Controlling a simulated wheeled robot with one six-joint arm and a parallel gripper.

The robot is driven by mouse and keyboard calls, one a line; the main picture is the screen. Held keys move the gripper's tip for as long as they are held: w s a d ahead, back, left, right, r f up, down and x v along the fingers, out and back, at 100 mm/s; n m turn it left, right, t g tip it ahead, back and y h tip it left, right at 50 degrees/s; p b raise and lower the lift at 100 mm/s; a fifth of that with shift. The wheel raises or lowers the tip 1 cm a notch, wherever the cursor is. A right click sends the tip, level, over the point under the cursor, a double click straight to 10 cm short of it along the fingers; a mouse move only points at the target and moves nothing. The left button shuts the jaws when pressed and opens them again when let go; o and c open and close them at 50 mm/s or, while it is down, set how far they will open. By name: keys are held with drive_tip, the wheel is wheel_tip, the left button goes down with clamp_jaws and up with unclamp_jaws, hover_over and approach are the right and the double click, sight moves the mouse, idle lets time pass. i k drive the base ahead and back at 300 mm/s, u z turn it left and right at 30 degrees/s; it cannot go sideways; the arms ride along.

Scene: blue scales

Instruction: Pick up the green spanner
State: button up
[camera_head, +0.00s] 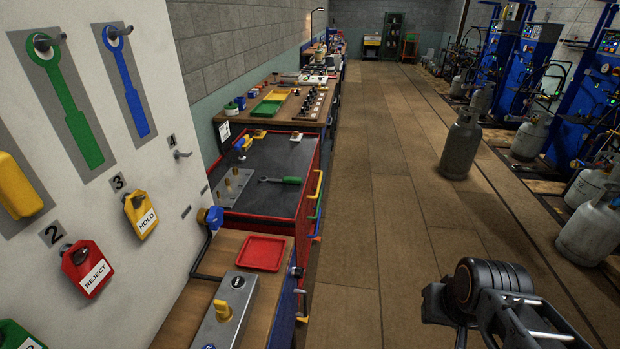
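A spanner with a green handle (291,180) and a grey metal head lies flat on the dark top of a red tool cabinet (262,213), left of the picture's middle. Its head points left. A green spanner shape (72,112) is on a grey strip of the white board at left, with a hook at its ring; it looks flat, and I cannot tell whether it is painted. My gripper (530,322) is at the lower right, over the floor and well away from the cabinet. Its fingertips are not clearly visible, and I see nothing held.
The white board (185,95) carries a blue spanner shape (126,80), a red REJECT tag (87,268) and a yellow HOLD tag (141,214). A red tray (262,252) sits on the near wooden bench. The central floor is clear; gas cylinders (461,145) stand at right.

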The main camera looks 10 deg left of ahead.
sight(288, 180)
drive_tip(key=z, duration=0.05)
drive_tip(key=i, duration=3.6)
drive_tip(key=u, duration=4.15)
